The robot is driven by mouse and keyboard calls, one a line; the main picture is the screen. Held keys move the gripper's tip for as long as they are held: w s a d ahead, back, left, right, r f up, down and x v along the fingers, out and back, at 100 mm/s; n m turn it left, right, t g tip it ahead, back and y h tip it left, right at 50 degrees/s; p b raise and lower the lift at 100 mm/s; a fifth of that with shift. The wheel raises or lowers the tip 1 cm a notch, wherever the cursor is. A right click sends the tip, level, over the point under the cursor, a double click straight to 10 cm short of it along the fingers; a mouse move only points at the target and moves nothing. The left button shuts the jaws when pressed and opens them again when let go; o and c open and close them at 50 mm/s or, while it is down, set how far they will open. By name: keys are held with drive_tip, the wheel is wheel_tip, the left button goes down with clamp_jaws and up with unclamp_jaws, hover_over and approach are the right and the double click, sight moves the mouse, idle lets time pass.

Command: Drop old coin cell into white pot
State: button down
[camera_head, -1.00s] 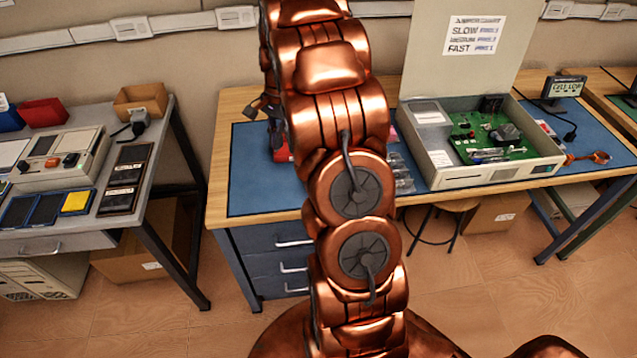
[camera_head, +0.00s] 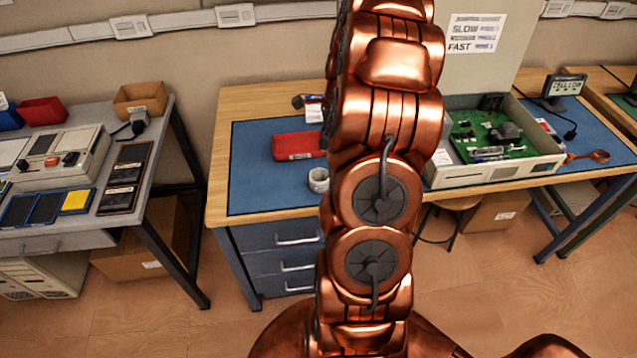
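A small round white pot (camera_head: 319,180) stands on the blue mat, close to the left side of my arm. An open computer case (camera_head: 500,172) with a green circuit board (camera_head: 490,135) lies on the bench right of my arm. I cannot make out the old coin cell; it may be too small or hidden. My copper arm rises through the middle of the view and hides part of the bench and the case's left side. My gripper does not show; the top of the arm runs out of the picture.
A red box (camera_head: 298,146) and a small dark item with a white label lie behind the pot. A small display (camera_head: 566,86) and an orange-handled tool (camera_head: 588,156) are at right. The blue mat (camera_head: 255,185) is bare at left.

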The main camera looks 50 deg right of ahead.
drive_tip(key=shift+f, duration=1.65)
drive_tip(key=c, duration=1.2)
unclamp_jaws()
drive_tip(key=shift+c, duration=0.2)
drive_tip(key=shift+r, duration=0.1)
wheel_tip(320, 180, up, 12)
drive_tip(key=s+d, duration=0.1)
drive_tip(key=shift+s+d, duration=0.25)
drive_tip(key=shift+d, duration=0.15)
drive_tip(key=shift+f, duration=0.2)
